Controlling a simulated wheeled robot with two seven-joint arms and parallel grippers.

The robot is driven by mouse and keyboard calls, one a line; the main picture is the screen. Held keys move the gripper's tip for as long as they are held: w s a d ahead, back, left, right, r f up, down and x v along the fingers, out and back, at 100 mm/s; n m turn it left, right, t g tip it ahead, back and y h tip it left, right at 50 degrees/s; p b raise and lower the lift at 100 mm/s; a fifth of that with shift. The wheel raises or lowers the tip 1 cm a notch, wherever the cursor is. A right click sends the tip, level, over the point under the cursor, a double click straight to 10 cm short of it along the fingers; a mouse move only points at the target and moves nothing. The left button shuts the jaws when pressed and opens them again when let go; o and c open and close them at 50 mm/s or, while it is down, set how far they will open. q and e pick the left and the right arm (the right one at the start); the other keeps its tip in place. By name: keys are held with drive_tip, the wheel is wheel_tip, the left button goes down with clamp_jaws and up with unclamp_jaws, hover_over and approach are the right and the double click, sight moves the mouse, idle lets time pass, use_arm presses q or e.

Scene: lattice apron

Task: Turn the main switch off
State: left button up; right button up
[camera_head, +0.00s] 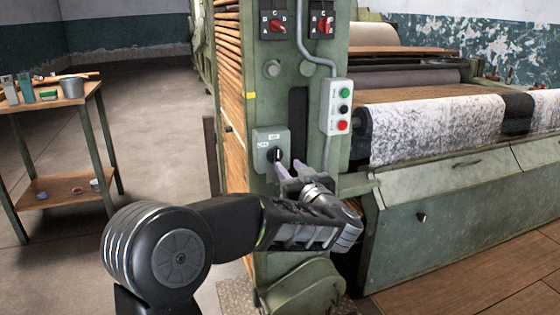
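The main switch (264,142) is a small grey box with a black rotary knob (276,154), mounted on the green machine post. There is a label above the knob, pointing up, and one to its left; they look like ON and OFF but are small. The knob looks roughly upright. My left gripper (291,170) is just below and right of the knob, its two pale purple fingertips apart with nothing seen between them. I cannot tell whether a fingertip touches the knob. My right gripper is not in view.
Two red rotary selectors (273,24) sit higher on the post. A fabric roll (430,130) lies at right. A small table (50,100) with tools stands at left; floor between is clear.

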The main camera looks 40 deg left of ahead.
sight(278, 154)
use_arm(q)
drive_tip(key=b+x, duration=0.1)
drive_tip(key=x, duration=0.6)
drive_tip(key=shift+w+a+f, duration=0.15)
drive_tip(key=shift+w+a, duration=0.1)
drive_tip(key=shift+a, duration=0.1)
clamp_jaws()
idle(0.4)
